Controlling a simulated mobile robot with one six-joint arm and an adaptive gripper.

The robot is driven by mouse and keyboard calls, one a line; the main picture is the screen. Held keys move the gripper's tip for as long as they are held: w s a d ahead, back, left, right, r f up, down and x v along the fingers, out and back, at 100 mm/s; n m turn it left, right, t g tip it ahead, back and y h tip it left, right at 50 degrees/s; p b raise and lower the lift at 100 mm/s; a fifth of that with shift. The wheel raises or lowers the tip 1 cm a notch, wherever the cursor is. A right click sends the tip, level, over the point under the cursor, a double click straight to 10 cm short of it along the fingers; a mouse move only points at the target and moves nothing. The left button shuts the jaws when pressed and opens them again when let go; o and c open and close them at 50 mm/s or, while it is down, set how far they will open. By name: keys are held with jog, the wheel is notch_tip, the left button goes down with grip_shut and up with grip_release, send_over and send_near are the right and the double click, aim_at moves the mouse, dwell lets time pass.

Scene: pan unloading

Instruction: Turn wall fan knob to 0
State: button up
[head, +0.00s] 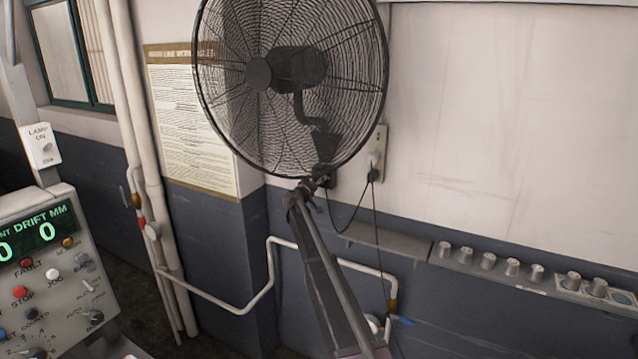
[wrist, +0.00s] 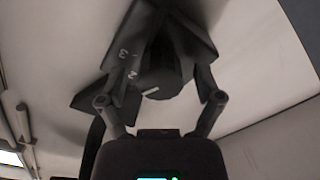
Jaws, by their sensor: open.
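The wall fan (head: 290,72) is black, with a round wire cage, and is mounted on the wall at the upper middle of the head view. In the wrist view its dark knob (wrist: 160,72) sits on a dark housing with faint white numerals that look like 3 and 2. A short white mark shows on the knob's lower edge; no 0 is readable. My gripper (head: 311,186) is open just below the fan's mount. In the wrist view my gripper's fingers (wrist: 164,80) stand on either side of the knob. I cannot tell whether they touch it.
A wall socket (head: 376,152) with a plug and hanging cord is right of the fan. A shelf with several grey cups (head: 488,261) runs along the right wall. White pipes (head: 130,150) and a control panel (head: 50,265) are at left.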

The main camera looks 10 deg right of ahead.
jog(key=shift+c, duration=0.2)
jog(key=c, duration=1.1)
jog(key=shift+n, duration=0.3)
jog(key=n, duration=0.8)
jog(key=shift+f+n, duration=0.1)
jog(key=shift+n, duration=0.2)
jog(key=n, duration=0.4)
jog(key=shift+n, duration=0.3)
jog(key=n, duration=0.4)
jog(key=shift+f, duration=0.1)
